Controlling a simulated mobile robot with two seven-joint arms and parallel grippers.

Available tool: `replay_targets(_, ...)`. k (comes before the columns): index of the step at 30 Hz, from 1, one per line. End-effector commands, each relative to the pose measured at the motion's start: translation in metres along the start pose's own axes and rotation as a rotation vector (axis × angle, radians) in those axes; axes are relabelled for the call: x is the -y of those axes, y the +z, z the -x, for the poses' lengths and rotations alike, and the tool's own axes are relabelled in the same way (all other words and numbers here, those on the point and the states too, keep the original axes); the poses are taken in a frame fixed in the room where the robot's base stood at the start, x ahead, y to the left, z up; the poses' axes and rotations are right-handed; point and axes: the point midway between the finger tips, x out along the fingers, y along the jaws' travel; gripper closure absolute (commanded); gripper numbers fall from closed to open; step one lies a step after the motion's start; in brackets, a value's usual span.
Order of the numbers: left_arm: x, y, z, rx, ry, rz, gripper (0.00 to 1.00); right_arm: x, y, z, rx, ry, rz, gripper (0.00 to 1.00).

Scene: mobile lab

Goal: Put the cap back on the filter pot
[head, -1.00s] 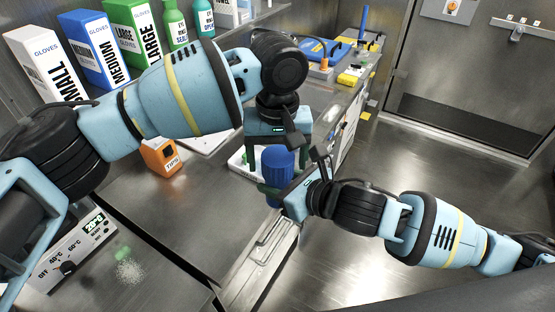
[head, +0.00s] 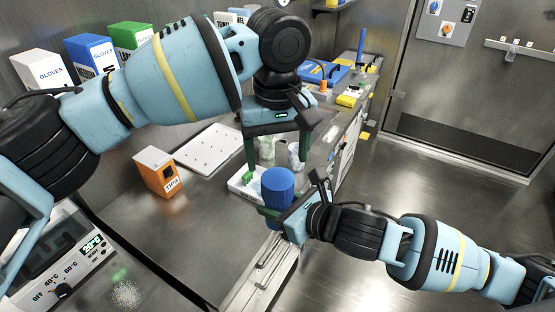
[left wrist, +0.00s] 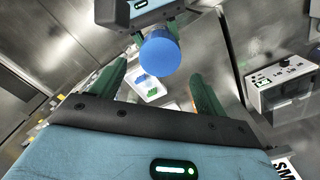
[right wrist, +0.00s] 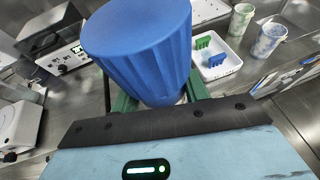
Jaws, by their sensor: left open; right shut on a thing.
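A blue ridged cap (head: 278,184) stands upright at my right gripper (head: 270,212), above the front edge of the bench. The right gripper is shut on the filter pot under the cap; the pot is mostly hidden by the fingers and cap. In the right wrist view the cap (right wrist: 140,45) fills the upper middle, with a pale strip of the pot (right wrist: 181,99) below it. I cannot tell how firmly the cap is seated. My left gripper (head: 276,160) is open and empty, above and behind the cap. The left wrist view shows the round cap top (left wrist: 160,58) beyond the fingertips.
A white tray (head: 238,190) with green and blue pieces lies behind the pot, beside two marbled cups (head: 266,150). A white perforated board (head: 208,150), an orange box (head: 157,172) and a heater with a dial (head: 70,270) are left. Bare bench lies between.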

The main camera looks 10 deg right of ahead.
Motion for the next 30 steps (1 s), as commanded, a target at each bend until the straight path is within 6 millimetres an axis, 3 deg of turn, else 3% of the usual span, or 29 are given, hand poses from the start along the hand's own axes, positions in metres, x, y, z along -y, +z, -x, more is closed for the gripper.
replay_targets(11,0.000,0.000,-0.005,0.001,-0.001,0.000,0.26,0.000,0.001,0.000,0.002,0.000,0.000,1.00)
replay_targets(24,0.000,0.000,-0.063,0.001,-0.002,0.001,0.26,0.000,0.001,0.000,0.002,0.000,0.000,1.00)
replay_targets(30,0.000,0.000,-0.078,0.001,-0.001,0.000,0.26,0.000,0.001,0.000,0.002,0.000,0.001,1.00)
